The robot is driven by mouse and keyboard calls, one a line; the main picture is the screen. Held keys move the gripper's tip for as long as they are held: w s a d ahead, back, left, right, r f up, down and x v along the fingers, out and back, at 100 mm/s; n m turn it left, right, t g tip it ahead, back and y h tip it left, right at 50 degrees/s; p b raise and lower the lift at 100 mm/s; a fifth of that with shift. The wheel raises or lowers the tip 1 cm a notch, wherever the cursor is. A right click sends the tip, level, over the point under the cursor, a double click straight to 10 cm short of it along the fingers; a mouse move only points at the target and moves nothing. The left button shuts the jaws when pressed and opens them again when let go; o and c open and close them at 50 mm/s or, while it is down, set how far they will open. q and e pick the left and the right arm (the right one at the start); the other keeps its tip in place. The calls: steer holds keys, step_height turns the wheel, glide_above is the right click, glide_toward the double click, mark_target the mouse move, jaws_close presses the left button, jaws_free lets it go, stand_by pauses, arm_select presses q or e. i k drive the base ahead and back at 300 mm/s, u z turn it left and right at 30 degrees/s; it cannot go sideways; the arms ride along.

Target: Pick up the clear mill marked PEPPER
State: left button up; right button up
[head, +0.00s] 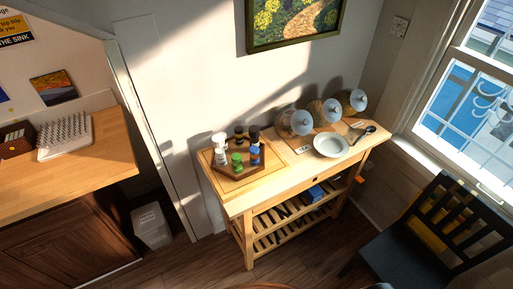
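Several small bottles or mills stand on a brown wooden tray (237,177) at the left end of a wooden trolley. White-topped containers (220,154) stand at its left side, a green one (237,161) at the front and a blue one (255,153) at the right. Dark-topped ones (254,135) stand at the back. Any lettering is too small to read, so I cannot tell which is the clear mill marked PEPPER. Neither of my grippers is in view.
The trolley (290,181) also holds glass jars (324,111), a pale bowl (331,146) and dark utensils (366,133). A dark chair (405,258) stands at the right front. A white bin (152,226) stands left, beside a wooden counter (95,165). Floor shows before the trolley.

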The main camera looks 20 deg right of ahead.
mark_target(254, 142)
steer(key=k, duration=0.35)
steer(key=z, duration=0.75)
